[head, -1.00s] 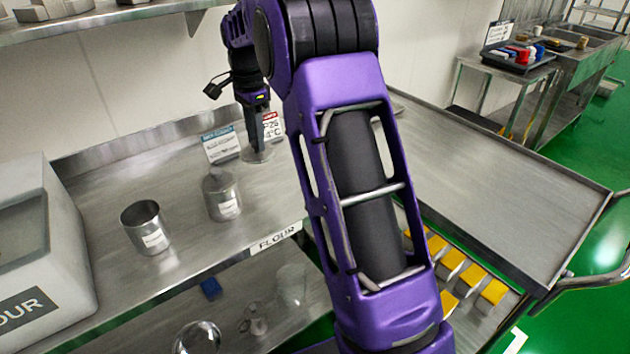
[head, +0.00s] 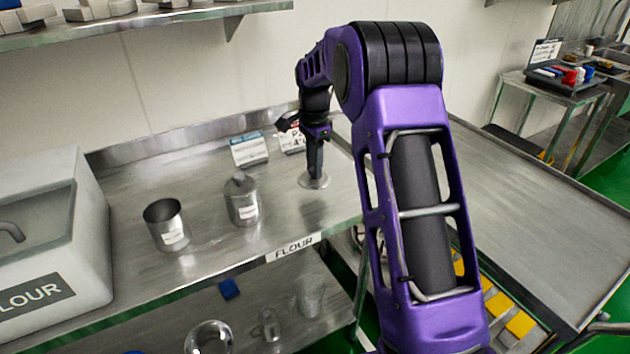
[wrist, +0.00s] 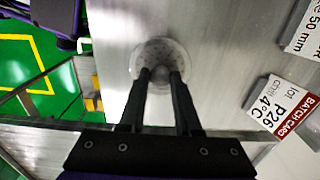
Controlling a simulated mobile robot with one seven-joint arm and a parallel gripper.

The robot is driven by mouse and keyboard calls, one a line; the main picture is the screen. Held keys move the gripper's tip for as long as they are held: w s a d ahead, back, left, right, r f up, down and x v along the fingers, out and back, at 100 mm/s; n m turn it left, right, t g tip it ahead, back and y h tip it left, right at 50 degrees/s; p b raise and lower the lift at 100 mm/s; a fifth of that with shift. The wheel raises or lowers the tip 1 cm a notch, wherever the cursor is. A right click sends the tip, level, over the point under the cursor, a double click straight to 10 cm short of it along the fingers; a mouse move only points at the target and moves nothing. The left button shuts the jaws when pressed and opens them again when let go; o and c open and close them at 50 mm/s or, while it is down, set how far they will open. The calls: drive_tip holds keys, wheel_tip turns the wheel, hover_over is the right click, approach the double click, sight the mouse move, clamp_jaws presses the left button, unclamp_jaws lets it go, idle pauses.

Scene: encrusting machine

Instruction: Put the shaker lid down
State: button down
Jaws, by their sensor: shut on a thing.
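The shaker lid (head: 307,184) is a thin round metal disc over the right part of the steel bench. In the wrist view the lid (wrist: 150,52) shows small holes across its face. My gripper (head: 316,174) points straight down, shut on the middle of the lid; its two fingers also show in the wrist view (wrist: 162,75). The lid looks level and at or very near the bench top; I cannot tell whether it touches.
An open metal cup (head: 168,232) and a white flour bin (head: 50,235) stand further left. Two small cards, one blue-topped (head: 249,150) and a red batch card (wrist: 278,108), stand behind. Bare bench surrounds the lid. The bench's right edge is near, with a lower steel table beyond.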

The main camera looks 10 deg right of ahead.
sight(314, 180)
drive_tip(key=shift+f, duration=2.15)
drive_tip(key=shift+f, duration=0.1)
drive_tip(key=shift+f+b, duration=0.15)
drive_tip(key=shift+b, duration=0.15)
drive_tip(key=c, duration=0.6)
unclamp_jaws()
wheel_tip(314, 180, up, 12)
drive_tip(key=shift+r+p, duration=0.25)
drive_tip(key=shift+p, duration=0.6)
